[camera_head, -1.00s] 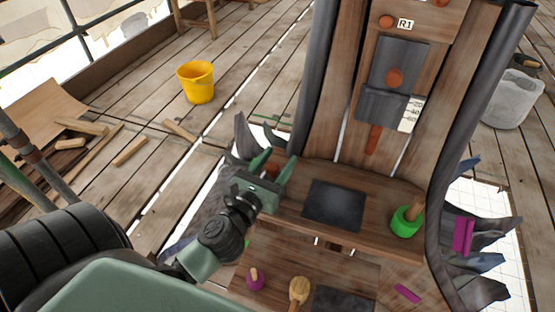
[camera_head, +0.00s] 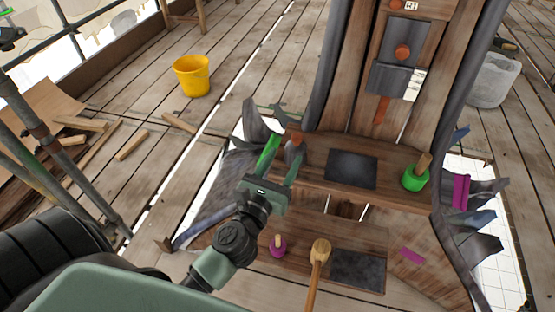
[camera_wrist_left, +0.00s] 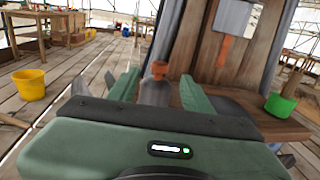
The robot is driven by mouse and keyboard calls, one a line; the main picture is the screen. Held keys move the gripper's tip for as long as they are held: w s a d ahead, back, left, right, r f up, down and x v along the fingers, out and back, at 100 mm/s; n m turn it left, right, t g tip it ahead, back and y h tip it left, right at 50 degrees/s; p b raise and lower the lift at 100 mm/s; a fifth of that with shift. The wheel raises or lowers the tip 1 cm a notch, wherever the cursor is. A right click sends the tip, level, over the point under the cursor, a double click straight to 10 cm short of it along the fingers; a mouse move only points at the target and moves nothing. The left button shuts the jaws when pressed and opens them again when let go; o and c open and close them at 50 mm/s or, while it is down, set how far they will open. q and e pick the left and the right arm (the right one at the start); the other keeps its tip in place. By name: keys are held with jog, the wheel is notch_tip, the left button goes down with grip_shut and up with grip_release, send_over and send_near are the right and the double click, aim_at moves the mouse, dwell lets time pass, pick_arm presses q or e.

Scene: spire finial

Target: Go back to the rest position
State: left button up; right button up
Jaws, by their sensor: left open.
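My left gripper (camera_head: 285,150) is open, its green fingers pointing at the left end of the wooden ledge (camera_head: 395,190). A grey bottle-like piece with an orange top (camera_head: 295,153) stands upright by the fingertips. In the left wrist view this grey piece (camera_wrist_left: 156,92) shows between the two spread fingers, with gaps at both sides, so nothing is gripped. How far it is beyond the fingertips I cannot tell. My right gripper is not in view.
The ledge carries a dark pad (camera_head: 351,169) and a green pot with a wooden handle (camera_head: 416,178). Lower down are a purple-based tool (camera_head: 278,248), a mallet (camera_head: 319,255) and another dark pad (camera_head: 358,270). A yellow bucket (camera_head: 191,76) stands on open plank floor.

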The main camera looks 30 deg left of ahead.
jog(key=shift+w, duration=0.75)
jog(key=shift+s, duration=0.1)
